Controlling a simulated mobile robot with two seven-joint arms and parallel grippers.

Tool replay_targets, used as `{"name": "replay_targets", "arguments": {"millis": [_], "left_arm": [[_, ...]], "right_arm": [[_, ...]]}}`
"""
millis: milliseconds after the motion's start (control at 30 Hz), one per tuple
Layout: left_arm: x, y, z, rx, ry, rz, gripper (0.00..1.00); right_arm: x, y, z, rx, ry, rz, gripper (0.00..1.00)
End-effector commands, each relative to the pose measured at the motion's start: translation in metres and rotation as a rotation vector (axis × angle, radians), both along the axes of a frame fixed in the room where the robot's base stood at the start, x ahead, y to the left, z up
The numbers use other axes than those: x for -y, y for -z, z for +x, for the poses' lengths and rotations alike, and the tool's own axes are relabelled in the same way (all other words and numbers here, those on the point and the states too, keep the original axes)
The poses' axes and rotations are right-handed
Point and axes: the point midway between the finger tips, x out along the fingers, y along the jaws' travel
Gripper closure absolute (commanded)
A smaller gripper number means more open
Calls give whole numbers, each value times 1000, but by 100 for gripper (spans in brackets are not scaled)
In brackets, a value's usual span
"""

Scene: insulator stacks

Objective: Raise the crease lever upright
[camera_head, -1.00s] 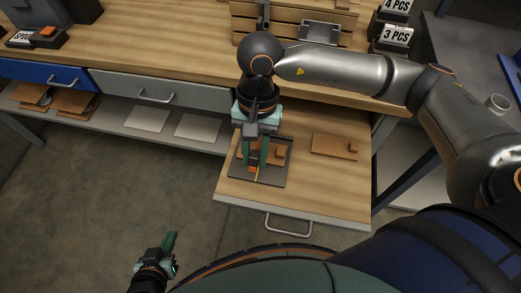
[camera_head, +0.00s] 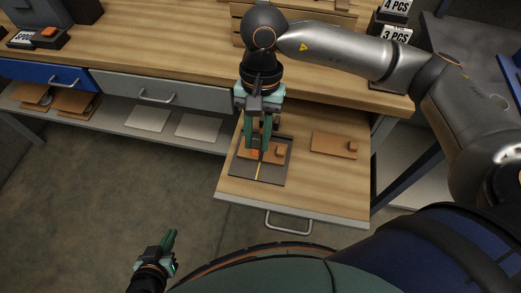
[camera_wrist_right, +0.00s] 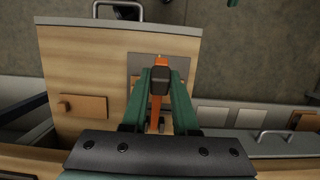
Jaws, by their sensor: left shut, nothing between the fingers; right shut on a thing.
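The orange crease lever shows in the right wrist view (camera_wrist_right: 156,107), running between my right gripper's fingers. In the head view only a small orange part (camera_head: 255,154) shows beside the fingertips. My right gripper (camera_head: 262,152) is shut on the lever above the far half of a dark plate (camera_head: 244,171) with a yellow line. The fingers hide much of the lever, so its exact tilt is unclear. A brown piece (camera_head: 280,152) lies on the plate, partly hidden. My left gripper (camera_head: 171,242) is shut and empty, low at the left, away from the drawer.
The plate sits in an open wooden drawer (camera_head: 320,187) with a front handle (camera_head: 288,224). Another brown piece (camera_head: 333,145) lies to its right. The workbench (camera_head: 150,45) is behind, with a shelf of flat sheets (camera_head: 198,127) to the left.

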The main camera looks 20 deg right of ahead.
Motion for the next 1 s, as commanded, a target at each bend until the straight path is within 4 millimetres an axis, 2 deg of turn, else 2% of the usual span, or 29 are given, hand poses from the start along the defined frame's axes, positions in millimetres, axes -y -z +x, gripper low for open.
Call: {"name": "replay_targets", "arguments": {"millis": [133,567,1000], "left_arm": [[0,-1,-1,-2,-1,0,100],[0,-1,-1,-3,0,-1,100],[0,-1,-1,-3,0,-1,100]], "right_arm": [[4,-8,6,3,1,0,95],[5,-11,8,2,0,1,95],[16,-26,24,3,1,0,95]]}}
